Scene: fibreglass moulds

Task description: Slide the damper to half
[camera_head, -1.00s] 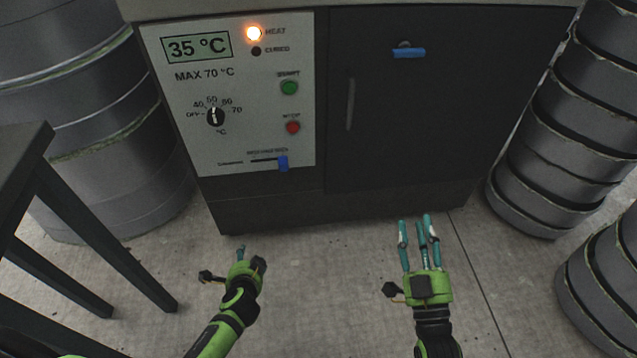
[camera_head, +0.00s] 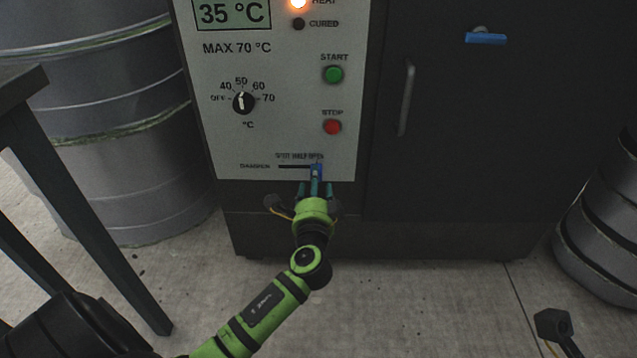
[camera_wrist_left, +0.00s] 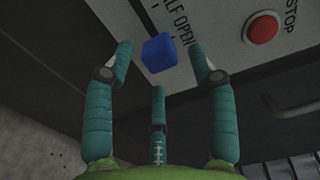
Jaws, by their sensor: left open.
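The damper is a blue slider knob (camera_head: 317,170) at the right end of a short dark slot (camera_head: 290,167), under the "OPEN" end of the lettering. It sits low on the pale control panel (camera_head: 285,110). My left gripper (camera_head: 315,188) is in front of the knob with its fingers open and partly covers it. In the left wrist view the blue knob (camera_wrist_left: 159,53) lies between the spread teal fingers (camera_wrist_left: 160,65), with gaps visible at both sides. My right gripper's fingers are out of view; only a small dark part of that wrist shows at the lower right.
Above the slot are the red stop button (camera_head: 332,127), green start button (camera_head: 333,74) and temperature dial (camera_head: 243,102). The dark cabinet door (camera_head: 490,130) is to the right. A dark table (camera_head: 60,180) and metal drums (camera_head: 110,130) stand at the left.

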